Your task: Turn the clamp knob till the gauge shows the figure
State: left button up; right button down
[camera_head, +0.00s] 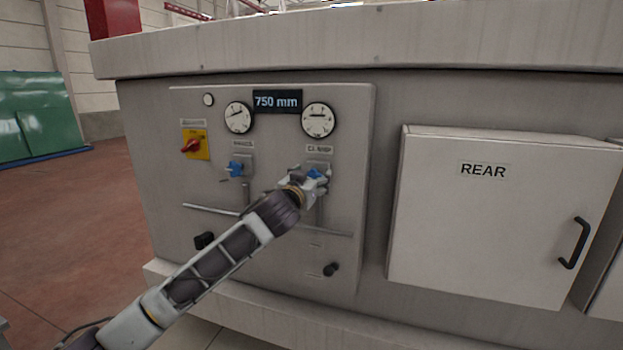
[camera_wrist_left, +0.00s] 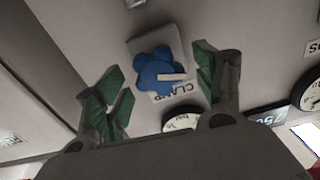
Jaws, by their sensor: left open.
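The blue clamp knob (camera_head: 314,174) sits on a plate below the CLAMP label on the machine's panel. In the left wrist view the lobed knob (camera_wrist_left: 158,73) has a pale pointer bar and lies between and beyond the fingers. My left gripper (camera_head: 306,182) is open at the knob, its green-padded fingers (camera_wrist_left: 160,88) on either side; I cannot tell whether they touch it. The clamp gauge (camera_head: 318,120) is a round white dial above the knob, its dark needle lying about level. A display (camera_head: 277,101) reads 750 mm. My right gripper is not in view.
A second blue knob (camera_head: 236,169) and a second gauge (camera_head: 238,117) are left of the clamp ones. A red switch on a yellow plate (camera_head: 195,144) is farther left. Pipes and black knobs (camera_head: 331,269) sit lower. A REAR cabinet (camera_head: 490,220) juts out at right.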

pick_arm(q)
jog(key=c, duration=1)
